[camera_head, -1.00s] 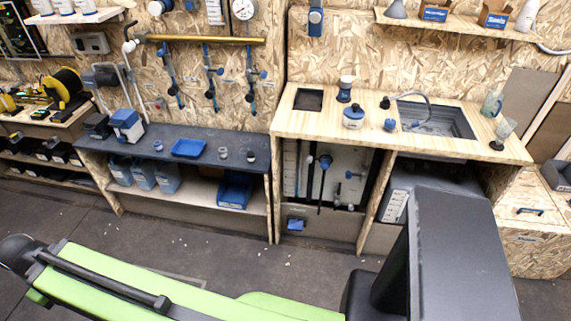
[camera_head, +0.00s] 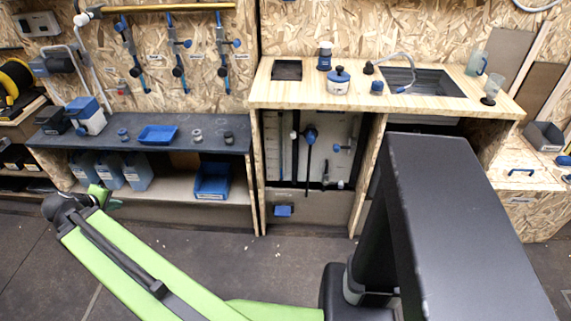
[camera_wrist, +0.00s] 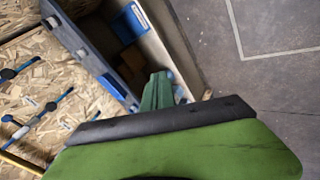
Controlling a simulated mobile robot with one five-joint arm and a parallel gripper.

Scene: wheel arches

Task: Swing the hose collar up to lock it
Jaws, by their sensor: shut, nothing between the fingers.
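I cannot pick out the hose collar for certain. A panel (camera_head: 337,165) under the sink counter carries a blue-headed fitting (camera_head: 310,133) with a black lever hanging down. A smaller blue-handled fitting (camera_head: 343,149) and a low fitting (camera_head: 330,182) sit to its right. My gripper (camera_head: 103,195) is at the left, in front of the lower shelf, well apart from this panel. In the wrist view its green fingers (camera_wrist: 157,90) are shut and empty, pointing toward the shelf unit.
The dark workbench (camera_head: 100,150) holds a blue tray (camera_head: 157,135) and small fittings. Blue jugs (camera_head: 137,172) and a blue bin (camera_head: 212,182) stand on its shelf. Several clamp-like tools hang on the wall. The floor ahead is clear.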

